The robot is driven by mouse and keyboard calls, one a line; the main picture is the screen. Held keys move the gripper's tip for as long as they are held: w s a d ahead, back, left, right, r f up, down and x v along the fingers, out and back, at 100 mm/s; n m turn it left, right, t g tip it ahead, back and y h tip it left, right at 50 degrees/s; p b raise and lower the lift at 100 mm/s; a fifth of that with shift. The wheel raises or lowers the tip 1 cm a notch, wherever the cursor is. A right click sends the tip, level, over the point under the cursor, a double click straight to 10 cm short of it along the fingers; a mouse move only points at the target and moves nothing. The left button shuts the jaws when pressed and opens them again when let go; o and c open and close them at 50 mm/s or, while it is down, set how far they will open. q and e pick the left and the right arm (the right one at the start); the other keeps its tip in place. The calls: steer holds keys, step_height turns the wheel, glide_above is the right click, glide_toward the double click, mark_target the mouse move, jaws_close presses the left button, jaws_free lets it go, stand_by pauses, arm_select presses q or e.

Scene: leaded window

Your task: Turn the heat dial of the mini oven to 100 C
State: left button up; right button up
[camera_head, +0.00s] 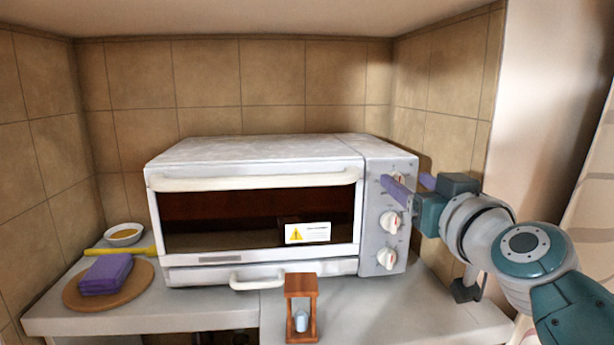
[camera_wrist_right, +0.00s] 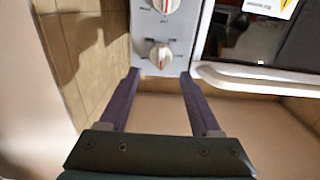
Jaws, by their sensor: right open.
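The white mini oven (camera_head: 260,152) stands on the counter, with a control panel on its right side. The panel has a top dial (camera_head: 398,178), a middle dial (camera_head: 390,222) and a bottom dial (camera_head: 387,259). Which one is the heat dial, I cannot read. My right gripper (camera_head: 405,181) is open and empty in front of the top dial, partly covering it. In the right wrist view, which looks upside down, the top dial (camera_wrist_right: 161,56) lies just beyond and between the purple fingertips (camera_wrist_right: 160,75). The gap to it is unclear. My left gripper is out of view.
A wooden hourglass (camera_head: 301,308) stands before the oven. At left are a round board (camera_head: 75,297) with a purple cloth (camera_head: 105,274), a yellow stick (camera_head: 125,251) and a small bowl (camera_head: 124,234). A tiled wall (camera_head: 440,100) is close on the right.

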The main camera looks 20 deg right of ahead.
steer(key=shift+x, duration=1.4)
steer(key=shift+c, duration=0.3)
jaws_close()
